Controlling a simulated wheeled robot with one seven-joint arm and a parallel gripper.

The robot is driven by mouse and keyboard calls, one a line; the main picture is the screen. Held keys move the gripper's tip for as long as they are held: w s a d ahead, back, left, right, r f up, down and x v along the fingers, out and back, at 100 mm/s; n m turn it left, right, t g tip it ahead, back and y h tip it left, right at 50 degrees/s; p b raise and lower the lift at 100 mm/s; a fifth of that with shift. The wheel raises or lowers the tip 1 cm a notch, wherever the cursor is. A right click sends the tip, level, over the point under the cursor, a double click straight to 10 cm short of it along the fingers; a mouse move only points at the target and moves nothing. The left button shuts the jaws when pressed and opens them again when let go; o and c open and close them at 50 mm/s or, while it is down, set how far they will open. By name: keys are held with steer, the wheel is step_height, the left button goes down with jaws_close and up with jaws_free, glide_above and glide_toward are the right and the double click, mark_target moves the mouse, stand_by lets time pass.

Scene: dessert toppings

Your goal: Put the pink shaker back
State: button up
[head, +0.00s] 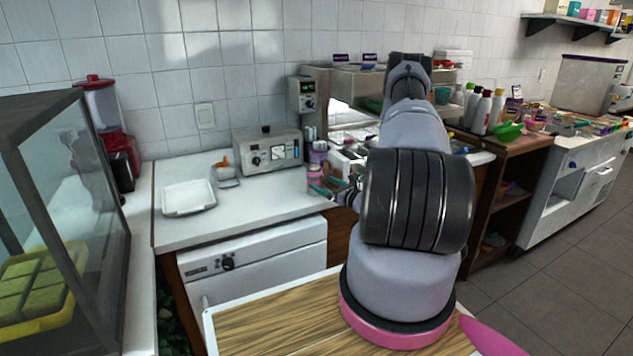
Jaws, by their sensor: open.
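A small pink shaker (314,173) stands on the white counter (260,205), near its front edge and right of the toaster-like appliance. My gripper (328,190) is small in the head view, at the left of my arm, beside the lower part of the shaker. Its jaws are open. I cannot tell whether a finger touches the shaker. My arm hides the gripper's wrist and part of the counter behind it.
A purple-topped container (319,152) stands just behind the shaker. A white tray (188,198) and a silver appliance (268,151) sit to the left. A steel shelf unit (318,76) rises behind. The counter's front middle is clear.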

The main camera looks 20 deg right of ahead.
steer(key=v, duration=0.7)
steer(key=w+a+r+n+g+y, duration=0.1)
steer(key=a+r+n+g+y, duration=0.1)
steer(key=a+r+n+y, duration=0.4)
steer(key=w+a+r+n+g+y, duration=0.1)
steer(key=a+r+n+g, duration=0.2)
steer(key=r, duration=0.5)
steer(key=s+a+r+n+g, duration=1)
steer(key=s+a+r, duration=0.1)
steer(key=a+r, duration=0.3)
steer(key=s+d+r+n+t+h, duration=0.1)
steer(key=s+r+n+t+h, duration=0.4)
steer(key=s+r+n+h, duration=0.4)
steer(key=shift+s+r+h, duration=0.6)
steer(key=shift+s+r, duration=2)
steer(key=shift+s, duration=0.9)
steer(key=shift+d, duration=0.15)
